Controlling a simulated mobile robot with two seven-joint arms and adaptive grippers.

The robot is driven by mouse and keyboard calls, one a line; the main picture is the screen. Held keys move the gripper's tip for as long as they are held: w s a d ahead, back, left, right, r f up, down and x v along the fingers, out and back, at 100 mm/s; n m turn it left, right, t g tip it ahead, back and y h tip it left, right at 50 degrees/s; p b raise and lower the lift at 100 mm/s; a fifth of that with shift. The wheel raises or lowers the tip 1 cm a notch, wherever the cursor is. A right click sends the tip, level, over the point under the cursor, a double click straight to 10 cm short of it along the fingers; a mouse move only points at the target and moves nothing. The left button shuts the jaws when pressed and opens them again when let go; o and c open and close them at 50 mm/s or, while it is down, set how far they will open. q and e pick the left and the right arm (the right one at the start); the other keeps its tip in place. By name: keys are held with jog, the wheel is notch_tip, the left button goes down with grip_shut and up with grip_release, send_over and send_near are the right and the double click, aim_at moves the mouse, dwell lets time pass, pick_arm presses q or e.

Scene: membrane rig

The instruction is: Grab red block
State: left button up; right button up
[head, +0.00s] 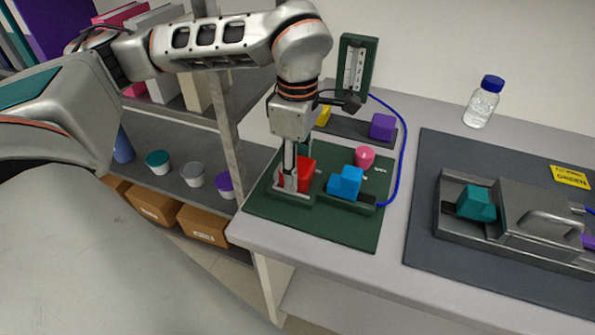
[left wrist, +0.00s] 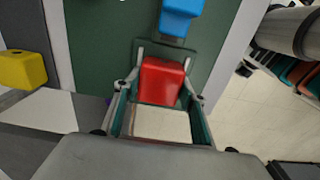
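The red block (head: 304,172) sits low at the left part of the green mat (head: 345,229), on a small dark base. My left gripper (head: 292,181) points straight down over it, and a finger hides part of the block. In the left wrist view the red block (left wrist: 161,82) lies between the two fingertips (left wrist: 163,62), one on each side. The fingers look very near its sides, but I cannot tell whether they press on it. My right gripper is not in view.
A blue block (head: 345,182) stands close right of the red block, with a pink piece (head: 365,156) behind. A yellow block (head: 323,117) and a purple block (head: 382,126) sit farther back. A blue tube (head: 403,150) curves past. A metal rig (head: 530,212) stands right.

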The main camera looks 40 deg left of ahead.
pick_arm(q)
jog(key=shift+c, duration=1)
jog(key=shift+r, duration=0.15)
